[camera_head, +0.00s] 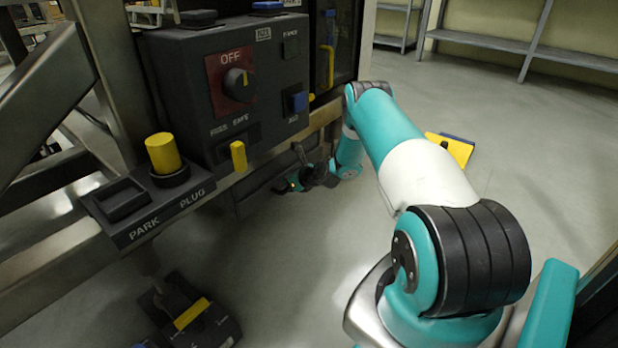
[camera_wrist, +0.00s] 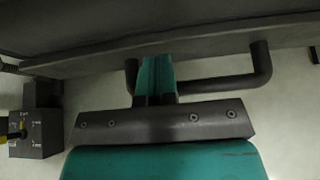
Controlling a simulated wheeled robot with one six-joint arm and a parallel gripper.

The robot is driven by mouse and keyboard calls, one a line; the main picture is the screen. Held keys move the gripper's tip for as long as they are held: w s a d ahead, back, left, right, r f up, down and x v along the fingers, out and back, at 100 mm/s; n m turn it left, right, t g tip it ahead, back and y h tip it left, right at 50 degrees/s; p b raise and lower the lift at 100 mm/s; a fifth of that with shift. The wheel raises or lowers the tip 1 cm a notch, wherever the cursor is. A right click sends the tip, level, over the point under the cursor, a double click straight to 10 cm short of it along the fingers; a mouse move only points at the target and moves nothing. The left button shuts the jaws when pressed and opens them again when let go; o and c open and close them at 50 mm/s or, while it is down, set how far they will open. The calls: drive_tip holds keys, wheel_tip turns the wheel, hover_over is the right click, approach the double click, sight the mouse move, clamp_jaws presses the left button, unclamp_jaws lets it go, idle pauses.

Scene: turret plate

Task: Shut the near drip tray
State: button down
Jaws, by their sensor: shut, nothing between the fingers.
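The near drip tray (camera_head: 250,198) is a dark, low tray below the grey control box. It seems to stick out from under the frame, though how far is hard to tell. In the wrist view its dark front (camera_wrist: 210,50) spans the top, with a dark bar handle (camera_wrist: 225,84) on it. My gripper (camera_head: 293,185) is at the right end of the tray, low under the frame. In the wrist view my gripper (camera_wrist: 157,65) is shut and empty, with its teal fingers crossing the handle bar and tips at the tray front. Whether they touch is unclear.
The control box (camera_head: 225,85) has a knob at OFF and a blue button. A yellow plug (camera_head: 163,152) stands on the PARK/PLUG ledge. A dark unit with a yellow bar (camera_head: 195,315) lies on the floor. A yellow-blue object (camera_head: 450,150) sits behind my arm. Floor between is clear.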

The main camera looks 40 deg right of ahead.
drive_tip(key=f+p+v, duration=0.1)
drive_tip(key=p+v, duration=0.4)
drive_tip(key=v, duration=0.7)
drive_tip(key=shift+s+d, duration=0.25)
drive_tip(key=shift+s, duration=0.2)
